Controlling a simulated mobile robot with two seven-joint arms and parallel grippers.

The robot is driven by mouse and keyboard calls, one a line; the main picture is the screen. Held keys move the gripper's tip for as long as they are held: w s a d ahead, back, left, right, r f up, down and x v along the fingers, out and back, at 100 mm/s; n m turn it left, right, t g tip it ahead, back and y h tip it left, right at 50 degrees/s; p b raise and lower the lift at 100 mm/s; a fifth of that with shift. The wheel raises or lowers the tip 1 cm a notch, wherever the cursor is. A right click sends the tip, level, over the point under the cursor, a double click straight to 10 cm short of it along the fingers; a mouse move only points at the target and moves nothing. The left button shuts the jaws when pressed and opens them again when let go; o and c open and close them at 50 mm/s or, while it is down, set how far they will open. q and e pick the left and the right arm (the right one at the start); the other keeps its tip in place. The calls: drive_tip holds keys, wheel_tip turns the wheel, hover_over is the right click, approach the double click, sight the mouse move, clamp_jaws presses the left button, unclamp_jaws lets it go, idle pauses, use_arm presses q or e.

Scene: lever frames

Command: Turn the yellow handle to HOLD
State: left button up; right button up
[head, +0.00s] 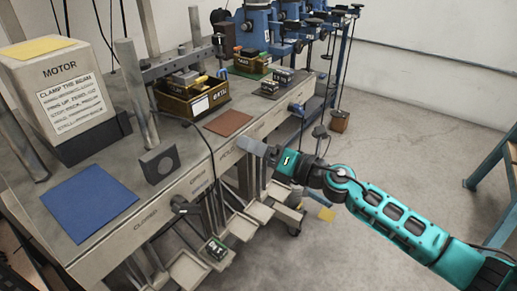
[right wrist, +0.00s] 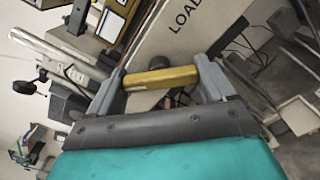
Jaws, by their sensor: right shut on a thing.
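The yellow handle (right wrist: 160,78) is a short straight bar in the right wrist view. It lies crosswise between the two grey fingers of my right gripper (right wrist: 161,73), which is shut on it. In the head view my right gripper (head: 254,147) reaches the front edge of the bench from the right and hides the handle. The label LOAD (right wrist: 185,17) shows on the panel just beyond the handle in the wrist view. I cannot read a HOLD label in either view. My left gripper is not in view.
The bench (head: 110,150) carries a MOTOR box (head: 62,85), a blue mat (head: 90,203), a brown mat (head: 228,122) and a parts bin (head: 193,97). A black knob (head: 180,206) sits farther left on the front panel. Trays (head: 190,270) hang below. Open floor lies to the right.

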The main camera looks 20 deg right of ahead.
drive_tip(key=shift+s+a+f, duration=0.15)
drive_tip(key=shift+a+f, duration=0.05)
drive_tip(key=shift+f, duration=0.05)
drive_tip(key=o, duration=0.7)
drive_tip(key=shift+o, duration=0.9)
drive_tip(key=shift+r, duration=0.1)
drive_tip(key=shift+d, duration=0.15)
use_arm(q)
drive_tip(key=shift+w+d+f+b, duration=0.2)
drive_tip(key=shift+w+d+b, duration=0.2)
drive_tip(key=shift+b, duration=0.75)
use_arm(e)
drive_tip(key=v, duration=1.2)
drive_tip(key=shift+s+d, duration=0.25)
drive_tip(key=shift+s, duration=0.05)
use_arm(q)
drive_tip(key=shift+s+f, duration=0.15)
